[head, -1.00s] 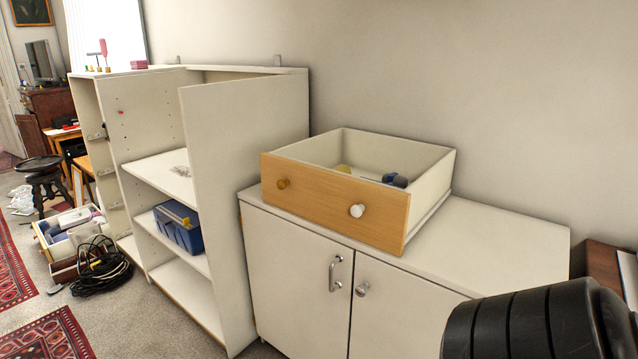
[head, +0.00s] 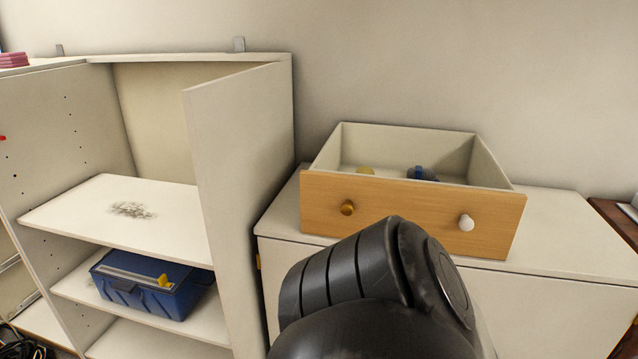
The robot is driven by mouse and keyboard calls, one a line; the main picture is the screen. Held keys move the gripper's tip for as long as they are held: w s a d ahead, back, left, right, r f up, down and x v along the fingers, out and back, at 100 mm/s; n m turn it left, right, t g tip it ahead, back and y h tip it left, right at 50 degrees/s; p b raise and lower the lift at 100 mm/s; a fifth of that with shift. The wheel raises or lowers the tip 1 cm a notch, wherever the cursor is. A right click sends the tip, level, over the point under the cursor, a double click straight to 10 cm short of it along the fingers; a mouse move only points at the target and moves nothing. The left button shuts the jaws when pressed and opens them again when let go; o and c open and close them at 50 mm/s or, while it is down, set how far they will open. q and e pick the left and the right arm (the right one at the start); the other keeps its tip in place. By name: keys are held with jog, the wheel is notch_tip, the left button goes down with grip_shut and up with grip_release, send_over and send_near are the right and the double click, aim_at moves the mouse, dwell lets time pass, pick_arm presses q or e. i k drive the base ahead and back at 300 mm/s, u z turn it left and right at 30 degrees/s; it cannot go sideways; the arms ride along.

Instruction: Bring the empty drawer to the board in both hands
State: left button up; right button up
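A drawer (head: 408,205) with white sides and a wooden front sits on top of the white low cabinet (head: 575,245). Its front has one brass-coloured knob (head: 347,208) and one white knob (head: 466,222). It is not empty: a yellow item (head: 365,170) and a dark blue item (head: 422,173) show inside, partly hidden by the front. A black part of my arm stands before the low cabinet and hides some of its front. Neither gripper shows. I see no board that I can make out.
A tall white cabinet stands open at the left, its door (head: 240,190) swung out close to the low cabinet. On its shelves are a blue toolbox (head: 150,285) and a small grey pile (head: 131,210). The low cabinet's top is clear right of the drawer.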

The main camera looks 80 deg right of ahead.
aim_at(145, 209)
jog(key=z, duration=1.8)
